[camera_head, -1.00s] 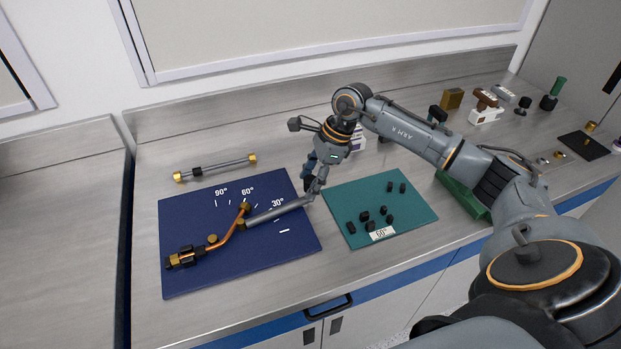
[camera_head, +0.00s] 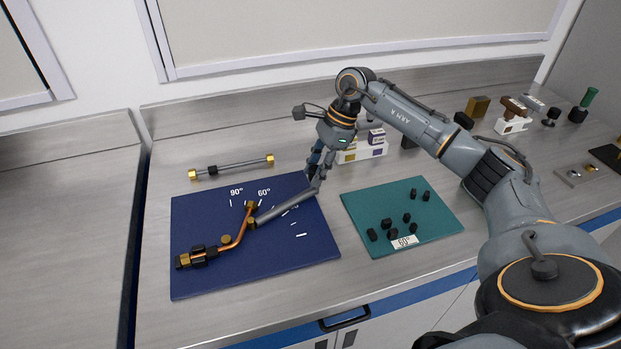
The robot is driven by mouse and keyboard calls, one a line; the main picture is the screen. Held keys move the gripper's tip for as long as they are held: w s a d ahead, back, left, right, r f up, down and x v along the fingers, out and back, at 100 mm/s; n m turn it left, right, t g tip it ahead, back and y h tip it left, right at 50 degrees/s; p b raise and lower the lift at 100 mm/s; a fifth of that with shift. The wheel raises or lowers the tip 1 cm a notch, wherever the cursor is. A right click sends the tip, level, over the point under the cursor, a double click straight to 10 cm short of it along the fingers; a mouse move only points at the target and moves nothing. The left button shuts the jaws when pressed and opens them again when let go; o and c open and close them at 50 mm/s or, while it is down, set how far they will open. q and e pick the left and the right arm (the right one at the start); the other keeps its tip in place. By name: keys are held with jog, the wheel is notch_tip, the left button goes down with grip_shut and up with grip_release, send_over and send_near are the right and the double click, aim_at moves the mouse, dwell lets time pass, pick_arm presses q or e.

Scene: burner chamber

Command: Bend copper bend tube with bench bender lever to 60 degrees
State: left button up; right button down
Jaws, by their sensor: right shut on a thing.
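The copper bend tube (camera_head: 238,238) lies on the blue bender board (camera_head: 300,254), held at its lower left in a black and brass clamp (camera_head: 197,257). It is bent, with its upper end at a brass block. The grey bender lever (camera_head: 285,208) runs from the pivot up and right, and covers part of the 30 mark. The 90° and 60° marks (camera_head: 264,193) show to the left above it. My right gripper (camera_head: 314,184) is shut on the lever's outer end. My left gripper is not in view.
A teal mat (camera_head: 438,229) with several small black pieces and a 60° card (camera_head: 404,242) lies to the right. A metal rod with brass ends (camera_head: 234,167) lies behind the board. A white box (camera_head: 362,152) stands behind my right gripper.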

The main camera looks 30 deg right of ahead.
jog(key=shift+s, duration=0.1)
jog(key=c, duration=1)
grip_release()
jog(key=v, duration=1.2)
jog(key=shift+d, duration=0.1)
